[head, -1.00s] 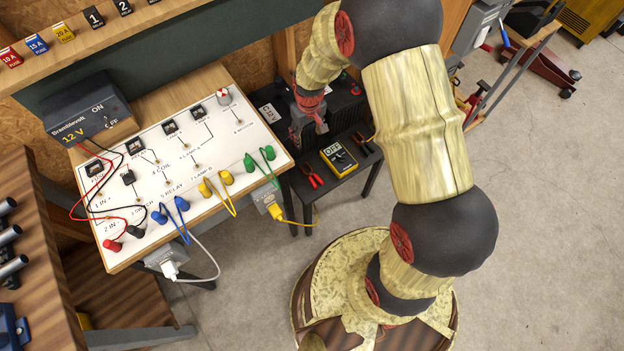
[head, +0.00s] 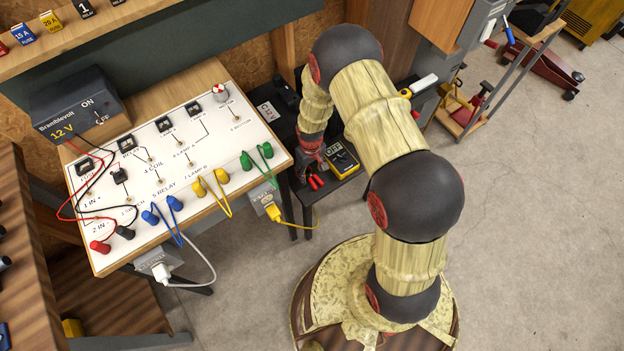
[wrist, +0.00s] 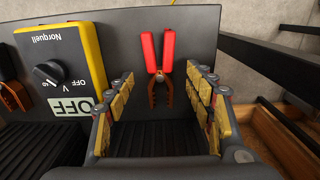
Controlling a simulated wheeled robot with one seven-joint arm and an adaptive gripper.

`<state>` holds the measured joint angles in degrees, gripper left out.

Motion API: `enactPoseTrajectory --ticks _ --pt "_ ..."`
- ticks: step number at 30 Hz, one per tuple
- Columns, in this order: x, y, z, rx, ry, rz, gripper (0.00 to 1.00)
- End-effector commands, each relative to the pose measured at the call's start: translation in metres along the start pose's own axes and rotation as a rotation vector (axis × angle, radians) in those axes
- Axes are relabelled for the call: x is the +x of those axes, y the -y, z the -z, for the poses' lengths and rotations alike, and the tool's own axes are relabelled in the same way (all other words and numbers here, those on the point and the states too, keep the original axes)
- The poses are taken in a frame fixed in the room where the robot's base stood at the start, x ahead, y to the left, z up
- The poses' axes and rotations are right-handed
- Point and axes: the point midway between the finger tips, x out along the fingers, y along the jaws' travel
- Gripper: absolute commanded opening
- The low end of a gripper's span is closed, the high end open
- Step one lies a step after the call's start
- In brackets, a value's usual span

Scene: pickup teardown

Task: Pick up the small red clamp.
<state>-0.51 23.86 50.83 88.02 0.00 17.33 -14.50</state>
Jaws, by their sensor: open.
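The small red clamp (wrist: 160,68) lies on the dark table in the wrist view. Its red handles point up in the picture and its copper-coloured jaws point down toward me. It also shows in the head view (head: 316,182), just below my gripper (head: 310,158). In the wrist view my gripper (wrist: 163,98) is open and empty, its padded fingers to the left and right of the clamp's jaw end. I cannot tell how far above the table the fingertips are.
A yellow multimeter (wrist: 62,62) lies left of the clamp in the wrist view, close to my left finger. Part of another copper-coloured clamp (wrist: 14,95) shows at the left edge. A ribbed black block (wrist: 160,140) lies below the clamp in the picture.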

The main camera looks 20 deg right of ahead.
Motion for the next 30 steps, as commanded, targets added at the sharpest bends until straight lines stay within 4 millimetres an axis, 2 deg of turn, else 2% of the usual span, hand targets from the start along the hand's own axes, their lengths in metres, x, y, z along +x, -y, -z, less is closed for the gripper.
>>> enactPoseTrajectory --ticks 1,3,11,30 --pt "0.0109 0.0 0.0002 0.0 0.001 0.0 0.54" --pt "0.0168 0.0 0.0004 0.0 0.0 0.0 0.54" --pt "0.0168 -0.0001 0.0009 0.0 -0.001 0.0 0.53" --pt "0.0168 -0.0001 0.0008 0.0 -0.001 0.0 0.16"
